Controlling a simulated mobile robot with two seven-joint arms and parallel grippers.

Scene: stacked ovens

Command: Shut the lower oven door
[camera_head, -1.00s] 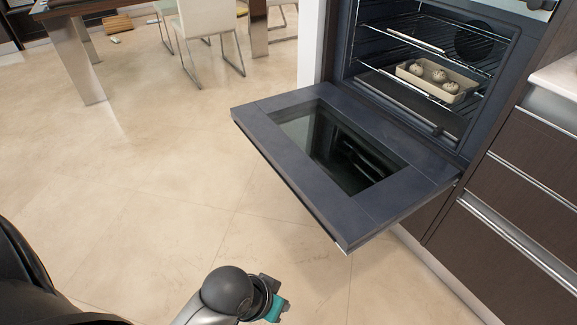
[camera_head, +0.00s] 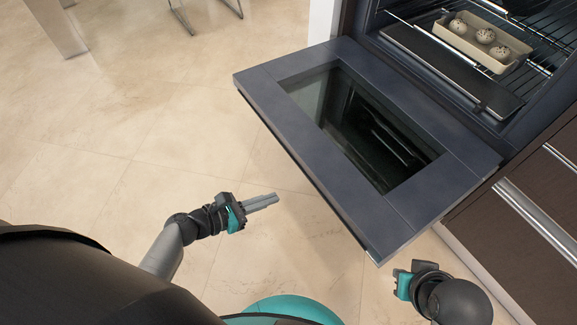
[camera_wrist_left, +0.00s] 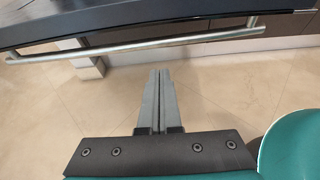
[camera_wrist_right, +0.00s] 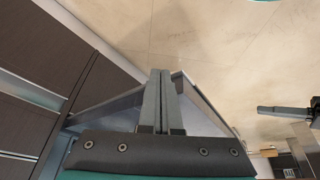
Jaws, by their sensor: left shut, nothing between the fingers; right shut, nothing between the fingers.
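The lower oven door (camera_head: 415,215) is open, folded down about level, with its dark window facing up. Its silver handle bar (camera_wrist_left: 150,47) runs along the door's front edge in the left wrist view. My left gripper (camera_head: 277,198) is shut and empty, off the door's front edge and apart from it; its closed fingers (camera_wrist_left: 159,72) point toward the handle from below it in that picture. My right gripper (camera_head: 400,275) is near the door's near corner, its fingers mostly hidden in the head view. In the right wrist view its fingers (camera_wrist_right: 156,75) are shut and empty.
Inside the oven, a tray (camera_head: 465,45) with round baked items sits on a rack (camera_head: 550,60). Dark drawers (camera_head: 525,195) with silver handles stand right of the door. Table and chair legs (camera_head: 55,25) are at the far left. The floor (camera_head: 120,130) left of the door is clear.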

